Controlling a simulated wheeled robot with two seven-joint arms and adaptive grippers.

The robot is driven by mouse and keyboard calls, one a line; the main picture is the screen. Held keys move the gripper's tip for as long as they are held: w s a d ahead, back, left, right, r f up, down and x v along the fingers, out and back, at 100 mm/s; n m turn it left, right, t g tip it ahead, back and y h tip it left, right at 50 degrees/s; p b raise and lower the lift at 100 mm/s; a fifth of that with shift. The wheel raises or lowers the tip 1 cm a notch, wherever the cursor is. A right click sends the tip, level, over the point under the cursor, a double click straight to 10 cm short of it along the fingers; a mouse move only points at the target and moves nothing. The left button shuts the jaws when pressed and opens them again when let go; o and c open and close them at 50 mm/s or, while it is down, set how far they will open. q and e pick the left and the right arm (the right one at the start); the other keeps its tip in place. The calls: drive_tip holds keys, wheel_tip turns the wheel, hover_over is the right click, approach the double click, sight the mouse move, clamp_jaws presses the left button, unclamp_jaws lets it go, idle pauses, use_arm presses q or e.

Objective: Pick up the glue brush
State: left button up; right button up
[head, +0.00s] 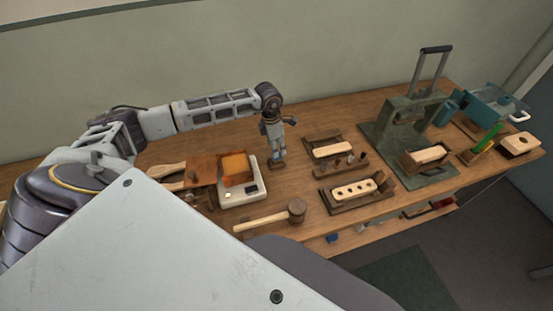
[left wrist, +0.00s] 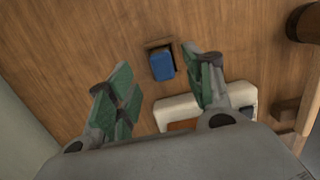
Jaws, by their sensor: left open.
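My left gripper (head: 277,140) points down over the table, just behind the white scale, with its fingers apart. In the left wrist view its green-padded fingers (left wrist: 160,90) are spread wide with nothing between them. A blue block-like thing in a small brown wooden holder (left wrist: 161,64) stands on the table below, between the finger directions and nearer the right finger. It may be the glue brush's handle end, but I cannot tell for sure. In the head view the gripper largely hides that spot. My right gripper is not in view.
The white scale (head: 256,191) with an orange block (head: 236,168) is close to the gripper. A wooden mallet (head: 297,210) lies in front. The table behind the blue thing is clear.

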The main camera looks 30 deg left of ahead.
use_arm(q)
drive_tip(key=shift+s+f+p, duration=0.1)
drive_tip(key=shift+f+p, duration=0.25)
drive_tip(key=shift+f, duration=1.45)
drive_tip(key=shift+f+p, duration=0.3)
drive_tip(key=shift+f, duration=0.5)
drive_tip(key=c, duration=1.1)
drive_tip(key=shift+r, duration=0.15)
